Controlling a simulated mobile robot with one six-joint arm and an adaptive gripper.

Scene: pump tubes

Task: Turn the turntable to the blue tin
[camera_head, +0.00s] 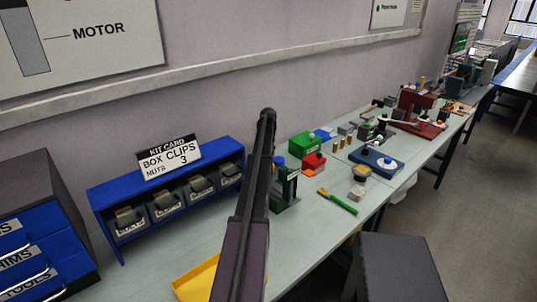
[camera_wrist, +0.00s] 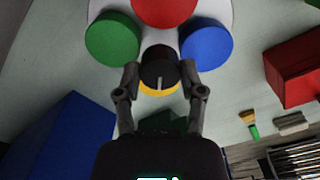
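In the wrist view a pale round turntable (camera_wrist: 160,38) carries a green tin (camera_wrist: 112,40), a red tin (camera_wrist: 165,8), a blue tin (camera_wrist: 207,42) and a yellow tin (camera_wrist: 158,89). The red tin is cut off by the top edge. A black knob (camera_wrist: 158,66) with a white line covers most of the yellow tin. My gripper (camera_wrist: 160,78) has its fingers apart, one on each side of the knob. I cannot tell whether they touch it. In the head view my arm reaches up the middle; I cannot make out the turntable or the fingertips there.
A blue rack of bins (camera_head: 165,195) stands left of my arm. In the wrist view a blue block (camera_wrist: 62,135) and a red box (camera_wrist: 293,70) flank the gripper.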

